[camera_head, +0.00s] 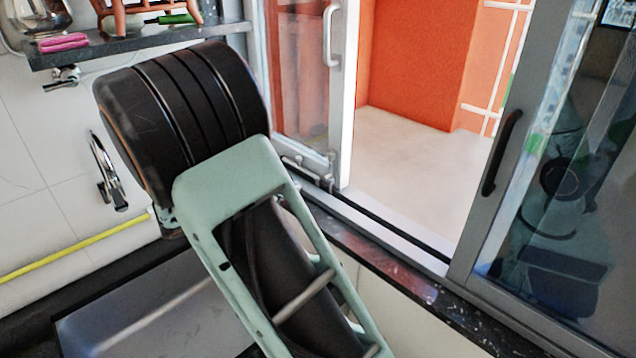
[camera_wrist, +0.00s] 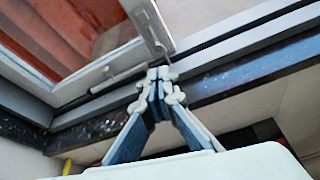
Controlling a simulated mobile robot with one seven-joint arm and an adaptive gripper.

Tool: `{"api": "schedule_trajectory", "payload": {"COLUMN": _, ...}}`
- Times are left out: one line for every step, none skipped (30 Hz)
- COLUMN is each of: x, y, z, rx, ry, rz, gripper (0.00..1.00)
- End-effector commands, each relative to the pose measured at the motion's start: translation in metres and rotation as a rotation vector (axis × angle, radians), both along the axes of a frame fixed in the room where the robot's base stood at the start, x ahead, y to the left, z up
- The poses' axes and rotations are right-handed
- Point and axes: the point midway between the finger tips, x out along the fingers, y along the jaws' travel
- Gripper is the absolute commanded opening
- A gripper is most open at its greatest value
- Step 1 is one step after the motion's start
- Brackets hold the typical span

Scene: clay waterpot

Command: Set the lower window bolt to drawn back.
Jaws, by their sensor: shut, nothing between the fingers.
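The lower window bolt (camera_head: 308,170) is a thin pale metal rod on the bottom rail of the left sliding window panel (camera_head: 300,80), near the panel's free corner. In the wrist view the bolt (camera_wrist: 118,78) lies along the bottom rail, left of the fingertips. My gripper (camera_wrist: 160,74) is shut and empty, its tips close to the panel's lower corner and the sill track. I cannot tell whether the tips touch the bolt.
The window stands open in the middle, with an orange wall beyond. A right sliding panel (camera_head: 560,180) has a black handle (camera_head: 502,153). A dark speckled sill (camera_head: 385,262) runs below. A shelf (camera_head: 130,42) with a clay pot and pink item is upper left.

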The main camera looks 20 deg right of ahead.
Motion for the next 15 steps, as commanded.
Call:
{"api": "schedule_trajectory", "payload": {"x": 0.0004, "y": 0.0003, "z": -0.0061, "rx": -0.004, "ry": 0.01, "rz": 0.006, "gripper": 0.0}}
{"api": "schedule_trajectory", "payload": {"x": 0.0006, "y": 0.0004, "z": -0.0076, "rx": -0.004, "ry": 0.013, "rz": 0.008, "gripper": 0.0}}
{"api": "schedule_trajectory", "payload": {"x": 0.0008, "y": 0.0006, "z": -0.0087, "rx": -0.005, "ry": 0.016, "rz": 0.01, "gripper": 0.0}}
{"api": "schedule_trajectory", "payload": {"x": 0.0009, "y": 0.0007, "z": -0.0089, "rx": -0.005, "ry": 0.016, "rz": 0.012, "gripper": 0.0}}
{"api": "schedule_trajectory", "payload": {"x": 0.0009, "y": 0.0007, "z": -0.0089, "rx": -0.006, "ry": 0.017, "rz": 0.012, "gripper": 0.0}}
{"api": "schedule_trajectory", "payload": {"x": 0.0009, "y": 0.0008, "z": -0.0087, "rx": -0.005, "ry": 0.016, "rz": 0.012, "gripper": 0.0}}
{"api": "schedule_trajectory", "payload": {"x": 0.0009, "y": 0.0008, "z": -0.0085, "rx": -0.005, "ry": 0.016, "rz": 0.012, "gripper": 0.0}}
{"api": "schedule_trajectory", "payload": {"x": 0.0009, "y": 0.0007, "z": -0.0084, "rx": -0.005, "ry": 0.016, "rz": 0.012, "gripper": 0.0}}
{"api": "schedule_trajectory", "payload": {"x": 0.0009, "y": 0.0007, "z": -0.0084, "rx": -0.005, "ry": 0.017, "rz": 0.011, "gripper": 0.0}}
{"api": "schedule_trajectory", "payload": {"x": 0.0008, "y": 0.0008, "z": -0.0083, "rx": -0.005, "ry": 0.016, "rz": 0.01, "gripper": 0.0}}
{"api": "schedule_trajectory", "payload": {"x": 0.0009, "y": 0.0007, "z": -0.0083, "rx": -0.005, "ry": 0.016, "rz": 0.01, "gripper": 0.0}}
{"api": "schedule_trajectory", "payload": {"x": 0.0009, "y": 0.0005, "z": -0.0083, "rx": -0.005, "ry": 0.016, "rz": 0.01, "gripper": 0.0}}
{"api": "schedule_trajectory", "payload": {"x": 0.0011, "y": -0.0002, "z": -0.0084, "rx": -0.005, "ry": 0.016, "rz": 0.01, "gripper": 0.0}}
{"api": "schedule_trajectory", "payload": {"x": 0.0015, "y": -0.0013, "z": -0.0086, "rx": -0.005, "ry": 0.016, "rz": 0.01, "gripper": 0.0}}
{"api": "schedule_trajectory", "payload": {"x": 0.0024, "y": -0.0035, "z": -0.0094, "rx": -0.004, "ry": 0.015, "rz": 0.009, "gripper": 0.0}}
